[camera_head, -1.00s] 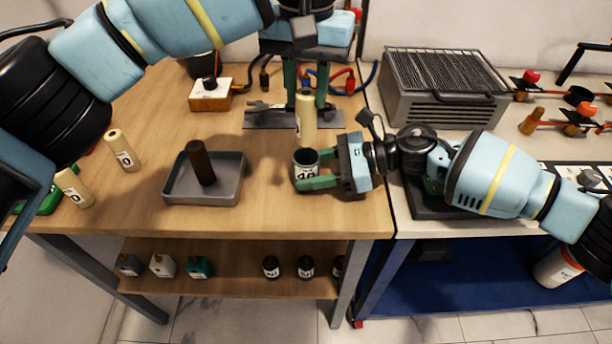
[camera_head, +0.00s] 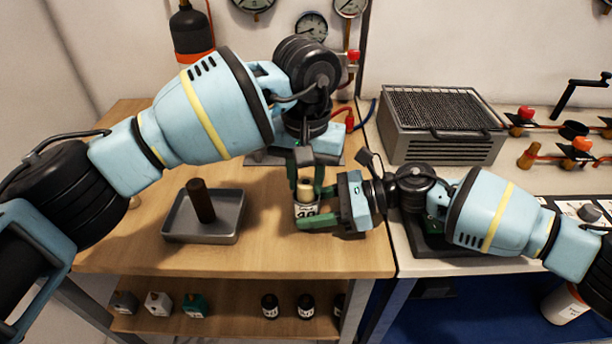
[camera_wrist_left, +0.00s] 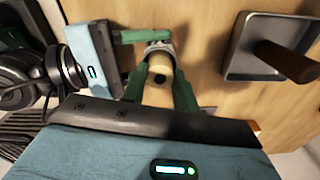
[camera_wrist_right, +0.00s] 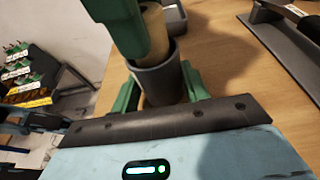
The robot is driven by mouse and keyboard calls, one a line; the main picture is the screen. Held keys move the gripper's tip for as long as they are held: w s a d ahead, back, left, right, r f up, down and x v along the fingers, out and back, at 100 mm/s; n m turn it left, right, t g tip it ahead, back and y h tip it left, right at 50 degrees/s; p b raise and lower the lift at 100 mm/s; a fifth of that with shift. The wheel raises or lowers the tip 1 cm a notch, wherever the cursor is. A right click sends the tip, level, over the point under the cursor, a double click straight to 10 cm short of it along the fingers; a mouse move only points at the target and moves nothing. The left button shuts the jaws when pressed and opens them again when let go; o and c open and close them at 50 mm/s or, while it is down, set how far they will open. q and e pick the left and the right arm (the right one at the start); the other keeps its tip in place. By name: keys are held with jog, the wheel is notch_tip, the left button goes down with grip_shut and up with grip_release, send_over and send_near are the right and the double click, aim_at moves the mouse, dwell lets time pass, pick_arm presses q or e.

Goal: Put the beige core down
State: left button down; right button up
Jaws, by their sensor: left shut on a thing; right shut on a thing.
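The beige core (camera_head: 305,190) is upright between the fingers of my left gripper (camera_head: 308,184), which is shut on it. In the right wrist view the beige core (camera_wrist_right: 153,35) has its lower end inside the mouth of a grey cup (camera_wrist_right: 160,82). How deep it sits is hidden. The cup (camera_head: 307,211) has a white label with dark print and is upright at the table surface. My right gripper (camera_head: 308,208) is shut on the cup from the right. The left wrist view shows the beige core (camera_wrist_left: 158,92) from above with the cup rim (camera_wrist_left: 160,47) around its far end.
A grey tray (camera_head: 190,238) with an upright dark brown rod (camera_head: 202,200) stands left of the cup on the wooden table (camera_head: 270,257). A grilled grey box (camera_head: 440,125) stands at the back right.

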pick_arm(q)
jog(key=shift+f, duration=0.15)
jog(key=c, duration=1.1)
grip_release()
notch_tip(320, 180, up, 12)
jog(key=shift+r, duration=0.15)
pick_arm(e)
jog(key=o, duration=0.9)
jog(key=shift+c, duration=0.2)
